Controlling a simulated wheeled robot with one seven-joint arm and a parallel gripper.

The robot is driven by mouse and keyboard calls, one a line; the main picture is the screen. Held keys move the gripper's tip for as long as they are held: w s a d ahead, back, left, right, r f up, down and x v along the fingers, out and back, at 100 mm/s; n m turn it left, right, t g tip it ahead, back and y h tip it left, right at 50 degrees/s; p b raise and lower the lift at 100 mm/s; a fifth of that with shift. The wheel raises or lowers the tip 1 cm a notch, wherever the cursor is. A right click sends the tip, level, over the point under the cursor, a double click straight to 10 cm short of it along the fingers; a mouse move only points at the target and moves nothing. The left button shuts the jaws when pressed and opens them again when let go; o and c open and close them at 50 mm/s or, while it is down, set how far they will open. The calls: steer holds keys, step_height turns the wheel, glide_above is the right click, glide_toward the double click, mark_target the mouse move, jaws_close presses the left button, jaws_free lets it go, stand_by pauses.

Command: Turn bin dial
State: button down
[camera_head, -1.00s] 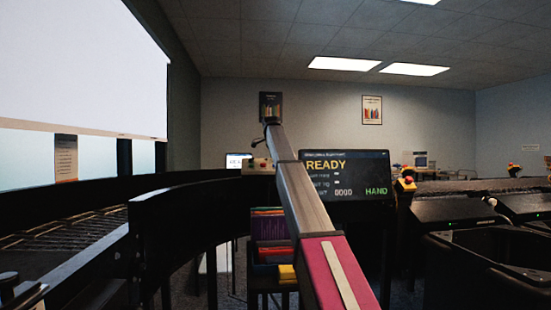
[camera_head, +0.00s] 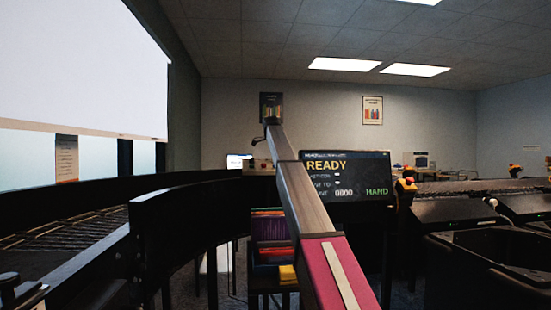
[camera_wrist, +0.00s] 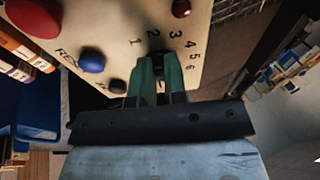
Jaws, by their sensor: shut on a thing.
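In the wrist view, my gripper (camera_wrist: 160,68) has its two green fingers closed around the small dark bin dial (camera_wrist: 158,56) on a cream control panel (camera_wrist: 112,32). The numbers 1 to 6 are printed in an arc around the dial. The fingers hide most of the dial, so I cannot tell which number it points at. In the head view, my arm reaches forward and the gripper and dial cannot be made out.
The panel also carries a large red button (camera_wrist: 35,15), a blue button (camera_wrist: 92,60), a black knob (camera_wrist: 117,86) and a smaller red button (camera_wrist: 181,8). In the head view, a screen (camera_head: 346,176) reads READY and HAND. A curved black conveyor wall (camera_head: 185,220) stands left.

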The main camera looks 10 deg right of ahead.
steer(key=c, duration=1.2)
jaws_free()
steer(key=shift+f, duration=0.1)
steer(key=shift+o, duration=0.2)
steer(key=v, duration=1)
steer(key=shift+s+r, duration=0.25)
steer(key=shift+r, duration=0.1)
steer(key=shift+a, duration=0.15)
